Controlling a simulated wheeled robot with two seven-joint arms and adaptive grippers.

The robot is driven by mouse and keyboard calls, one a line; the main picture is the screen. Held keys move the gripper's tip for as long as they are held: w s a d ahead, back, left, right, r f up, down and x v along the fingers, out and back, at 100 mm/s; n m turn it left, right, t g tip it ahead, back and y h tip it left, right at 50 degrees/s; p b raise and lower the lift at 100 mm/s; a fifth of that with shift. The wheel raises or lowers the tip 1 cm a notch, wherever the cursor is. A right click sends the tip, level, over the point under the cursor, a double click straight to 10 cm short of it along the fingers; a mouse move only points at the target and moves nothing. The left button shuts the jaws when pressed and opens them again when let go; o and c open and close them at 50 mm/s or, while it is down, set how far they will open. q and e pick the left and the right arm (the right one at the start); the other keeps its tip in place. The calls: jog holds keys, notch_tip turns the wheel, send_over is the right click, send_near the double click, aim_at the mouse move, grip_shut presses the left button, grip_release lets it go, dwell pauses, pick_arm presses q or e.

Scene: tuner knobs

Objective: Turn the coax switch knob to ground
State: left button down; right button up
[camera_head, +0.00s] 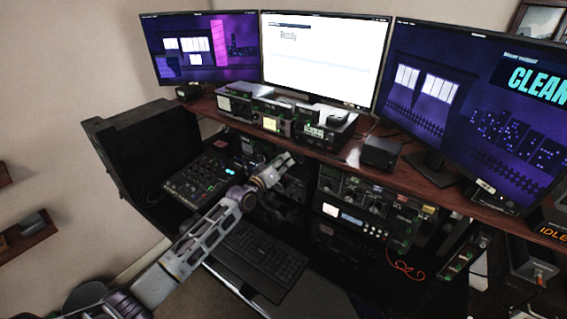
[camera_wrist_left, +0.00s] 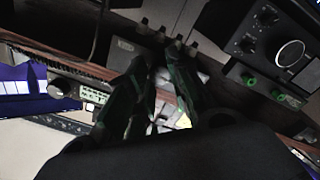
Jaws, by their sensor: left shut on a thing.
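My left gripper (camera_head: 285,160) reaches in from the left to the equipment just below the desk shelf. In the left wrist view its two dark fingers (camera_wrist_left: 160,65) are close together in shadow. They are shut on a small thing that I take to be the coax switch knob. The fingers and the dark hide the knob, so I cannot tell its pointer position or its labels. My right gripper is not in view.
A brown shelf (camera_head: 430,186) carries radios (camera_head: 272,122) and three monitors (camera_head: 318,58). A mixer panel (camera_head: 203,180) lies left of the gripper and a keyboard (camera_head: 262,252) below. A rack radio (camera_head: 368,195) stands to the right. Another knobbed panel (camera_wrist_left: 270,45) is close in the wrist view.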

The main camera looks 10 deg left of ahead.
pick_arm(q)
jog(key=shift+n, duration=0.3)
jog(key=c, duration=1.3)
grip_release()
jog(key=shift+o, duration=0.2)
jog(key=shift+s, duration=0.1)
jog(key=v, duration=1.1)
jog(key=shift+s+a, duration=0.15)
jog(key=shift+s, duration=0.25)
jog(key=shift+f, duration=0.1)
